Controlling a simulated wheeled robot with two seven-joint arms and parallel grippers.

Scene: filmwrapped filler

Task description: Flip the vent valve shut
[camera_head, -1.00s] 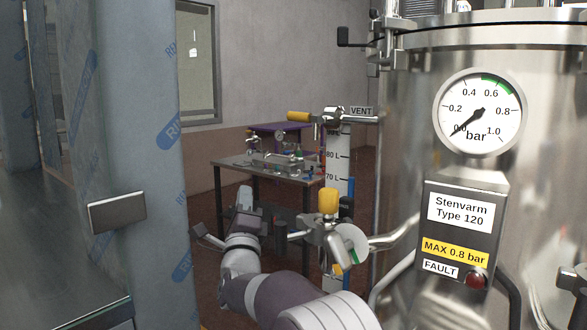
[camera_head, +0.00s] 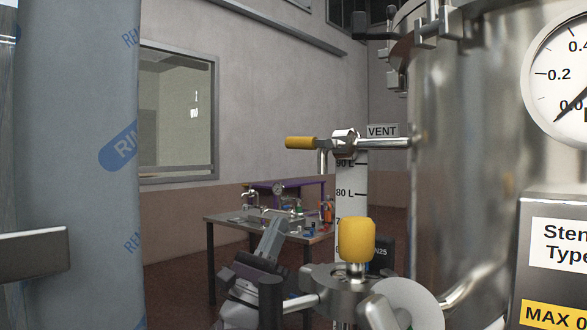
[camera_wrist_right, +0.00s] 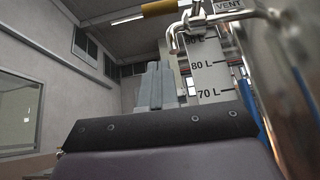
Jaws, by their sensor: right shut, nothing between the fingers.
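The vent valve (camera_head: 345,145) sits on a thin pipe from the steel vessel, beside the VENT label (camera_head: 382,131). Its yellow handle (camera_head: 300,143) lies level, pointing left in line with the pipe. A short spout hangs below the valve. In the right wrist view the yellow handle (camera_wrist_right: 160,8) shows at the top edge, above the fingers. My right gripper (camera_head: 272,238) is shut and empty, pointing up, below and left of the valve and apart from it. Its closed fingers (camera_wrist_right: 155,80) also show in the right wrist view.
A second valve with an upright yellow grip (camera_head: 357,240) stands close right of my right gripper. The steel vessel (camera_head: 455,160) fills the right side. A film-wrapped column (camera_head: 80,120) stands left. A workbench (camera_head: 225,218) with fittings is behind. Open air surrounds the vent handle.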

